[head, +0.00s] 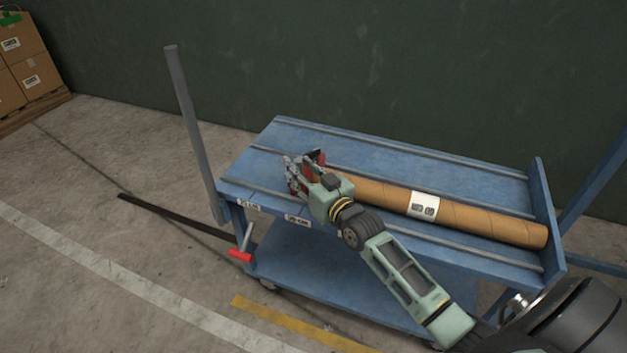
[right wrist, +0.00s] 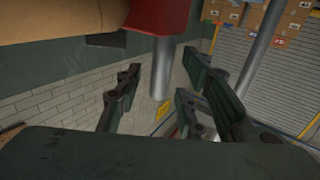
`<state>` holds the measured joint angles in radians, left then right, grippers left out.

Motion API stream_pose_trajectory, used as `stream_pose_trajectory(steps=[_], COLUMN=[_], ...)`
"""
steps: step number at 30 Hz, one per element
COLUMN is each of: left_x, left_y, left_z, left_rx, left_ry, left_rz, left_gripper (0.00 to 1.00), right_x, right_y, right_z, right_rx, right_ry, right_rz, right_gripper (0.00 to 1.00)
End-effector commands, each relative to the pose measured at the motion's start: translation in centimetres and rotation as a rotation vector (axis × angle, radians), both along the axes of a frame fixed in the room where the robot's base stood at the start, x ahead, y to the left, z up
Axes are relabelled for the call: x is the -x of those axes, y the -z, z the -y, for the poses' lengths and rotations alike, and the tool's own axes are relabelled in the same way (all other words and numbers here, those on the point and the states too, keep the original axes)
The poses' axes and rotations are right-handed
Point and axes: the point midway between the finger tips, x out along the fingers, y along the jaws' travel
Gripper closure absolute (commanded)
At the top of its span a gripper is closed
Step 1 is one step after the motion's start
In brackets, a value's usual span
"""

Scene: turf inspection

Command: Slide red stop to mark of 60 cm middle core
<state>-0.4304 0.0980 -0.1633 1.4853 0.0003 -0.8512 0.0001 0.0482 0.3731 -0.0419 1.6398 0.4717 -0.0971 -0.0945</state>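The red stop (head: 319,157) sits on the blue cart's top (head: 400,165), at the left end of a long brown cardboard core (head: 470,220). The core lies along the top and bears a white label. In the right wrist view, the red stop (right wrist: 158,18) is at the top, with the core (right wrist: 60,20) to its left. My right gripper (head: 294,176) is at the stop, partly covering it. Its fingers (right wrist: 168,95) are apart, with a grey cylinder showing between them. My left gripper is out of view.
A red-handled lever (head: 240,256) hangs below the cart's front left corner. A grey post (head: 188,125) stands at the cart's left end. A blue end plate (head: 546,215) closes the right end. Stacked boxes (head: 30,75) stand far left. The floor left is open.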

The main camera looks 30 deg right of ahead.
Motion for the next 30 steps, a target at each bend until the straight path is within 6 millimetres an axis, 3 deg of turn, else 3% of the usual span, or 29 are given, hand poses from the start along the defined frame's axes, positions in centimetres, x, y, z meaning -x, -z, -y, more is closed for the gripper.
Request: stream_pose_trajectory(steps=[9, 15, 21, 30], left_x=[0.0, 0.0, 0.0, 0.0], left_y=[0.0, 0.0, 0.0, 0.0], left_z=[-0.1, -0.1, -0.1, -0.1], left_rx=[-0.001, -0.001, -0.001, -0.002], left_ry=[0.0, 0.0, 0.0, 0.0], left_rz=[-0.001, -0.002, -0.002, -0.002], left_gripper=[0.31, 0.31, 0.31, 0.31], right_x=[6.6, 9.6, 10.7, 10.7], right_y=[0.1, 0.1, 0.0, 0.0], right_z=[0.5, 0.7, 0.8, 0.8], right_rx=[0.001, 0.002, 0.001, 0.001], right_ry=[0.0, 0.0, 0.0, 0.0], right_rz=[-0.004, -0.003, -0.001, 0.0], right_gripper=[0.64, 0.64, 0.64, 0.64])
